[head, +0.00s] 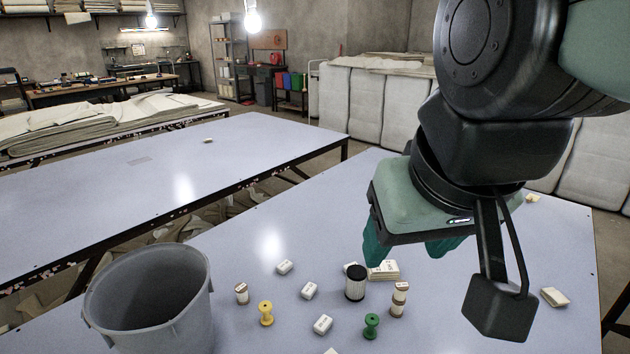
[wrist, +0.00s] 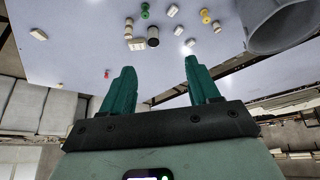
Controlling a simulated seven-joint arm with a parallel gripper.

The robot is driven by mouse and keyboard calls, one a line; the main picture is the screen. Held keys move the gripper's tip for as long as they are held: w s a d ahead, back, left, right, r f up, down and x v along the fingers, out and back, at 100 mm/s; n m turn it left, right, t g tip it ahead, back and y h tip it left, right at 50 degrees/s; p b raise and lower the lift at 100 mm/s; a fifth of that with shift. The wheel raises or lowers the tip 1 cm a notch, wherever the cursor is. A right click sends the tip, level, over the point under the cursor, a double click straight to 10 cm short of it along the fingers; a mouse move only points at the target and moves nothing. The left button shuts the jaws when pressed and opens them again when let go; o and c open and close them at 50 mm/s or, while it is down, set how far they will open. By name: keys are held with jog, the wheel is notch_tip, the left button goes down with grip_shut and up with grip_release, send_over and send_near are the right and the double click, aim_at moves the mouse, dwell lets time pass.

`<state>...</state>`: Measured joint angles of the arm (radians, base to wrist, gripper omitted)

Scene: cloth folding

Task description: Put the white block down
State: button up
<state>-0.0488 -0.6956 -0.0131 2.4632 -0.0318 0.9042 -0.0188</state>
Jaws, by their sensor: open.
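Several small white blocks lie on the pale blue table (head: 240,230). One white block (head: 284,266) is at the back of the group, another white block (head: 309,290) is in the middle and a third white block (head: 322,324) is nearer the front. I cannot tell which one the task means. My gripper (head: 410,250) is above the table, behind and to the right of them, its fingers apart. In the wrist view my gripper (wrist: 160,66) has nothing between its fingers, and white blocks (wrist: 178,30) lie beyond the fingertips.
A grey bucket (head: 150,300) stands at the left. Yellow (head: 266,313) and green (head: 371,326) spools, a black cylinder (head: 355,283), a flat white stack (head: 383,270) and a brown-and-white spool (head: 399,300) stand among the blocks. Another block (head: 554,297) lies at the right.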

jog(key=shift+s+a+f, duration=0.15)
jog(key=shift+s, duration=0.4)
jog(key=shift+c, duration=0.5)
